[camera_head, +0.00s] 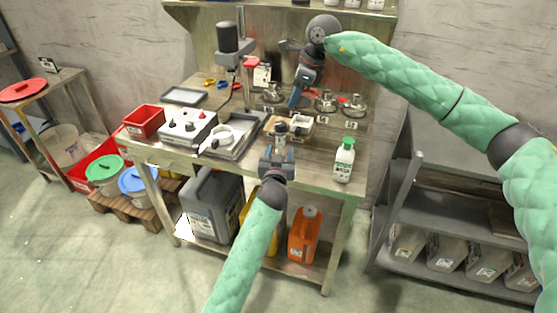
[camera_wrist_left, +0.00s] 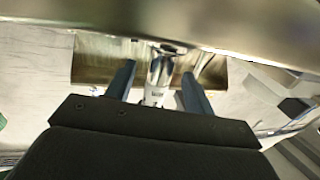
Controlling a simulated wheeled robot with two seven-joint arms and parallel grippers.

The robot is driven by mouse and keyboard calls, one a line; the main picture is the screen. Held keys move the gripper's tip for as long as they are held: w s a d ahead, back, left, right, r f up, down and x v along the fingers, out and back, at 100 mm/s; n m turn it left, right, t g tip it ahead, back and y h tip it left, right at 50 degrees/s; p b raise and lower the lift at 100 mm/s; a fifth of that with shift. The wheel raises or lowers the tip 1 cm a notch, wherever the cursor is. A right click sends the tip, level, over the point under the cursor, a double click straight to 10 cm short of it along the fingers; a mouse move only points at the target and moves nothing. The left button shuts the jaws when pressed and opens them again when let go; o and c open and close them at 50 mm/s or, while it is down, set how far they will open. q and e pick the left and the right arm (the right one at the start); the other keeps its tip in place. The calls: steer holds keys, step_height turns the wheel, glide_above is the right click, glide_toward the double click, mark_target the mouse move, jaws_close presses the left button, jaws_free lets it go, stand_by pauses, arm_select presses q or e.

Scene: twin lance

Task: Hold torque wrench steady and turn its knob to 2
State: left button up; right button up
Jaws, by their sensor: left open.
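My left gripper (camera_head: 278,156) is open at the front of the workbench, fingers pointing toward the back. Just beyond its fingertips is a small metal piece with a dark top (camera_head: 280,128), which may be the torque wrench. In the left wrist view, a chrome cylinder with a white, dark-marked collar (camera_wrist_left: 154,95) shows between the two blue fingers (camera_wrist_left: 157,88), with gaps on both sides. Its knob and numbers are not readable. My right gripper (camera_head: 296,97) hangs over the back of the bench, beside metal parts. Its jaw opening cannot be made out.
The workbench (camera_head: 310,165) holds a white control box (camera_head: 187,128), a red bin (camera_head: 144,119), a grey tray (camera_head: 240,143), an open box (camera_head: 299,124) and a green-capped bottle (camera_head: 344,160). Metal fittings (camera_head: 326,101) stand behind.

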arm_select(q)
steer(key=shift+w+d, duration=0.15)
steer(key=shift+w, duration=1.3)
